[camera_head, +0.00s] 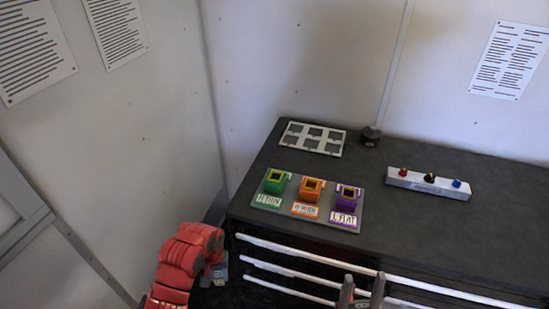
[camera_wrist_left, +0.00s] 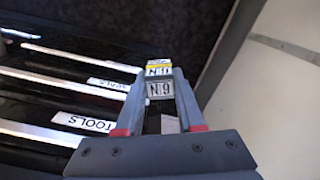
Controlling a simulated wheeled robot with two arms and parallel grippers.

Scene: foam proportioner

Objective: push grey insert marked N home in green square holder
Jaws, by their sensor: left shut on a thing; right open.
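The green square holder (camera_head: 276,181) stands at the left end of a row of three holders on a grey board on the bench top. Its square opening faces up and looks dark inside. My left gripper (camera_wrist_left: 158,97) is shut on the grey insert (camera_wrist_left: 159,88), which shows an N marking and a yellow band in the left wrist view. In the head view, my left gripper (camera_head: 216,274) is low, left of the bench front and apart from the green holder. My right gripper (camera_head: 361,293) is open at the bottom edge, in front of the drawers.
An orange holder (camera_head: 311,189) and a purple holder (camera_head: 347,197) stand right of the green one, with labels in front. A grey slotted tray (camera_head: 313,138), a dark round knob (camera_head: 371,135) and a control box (camera_head: 429,183) lie behind and right. Drawer bars (camera_head: 304,267) protrude in front.

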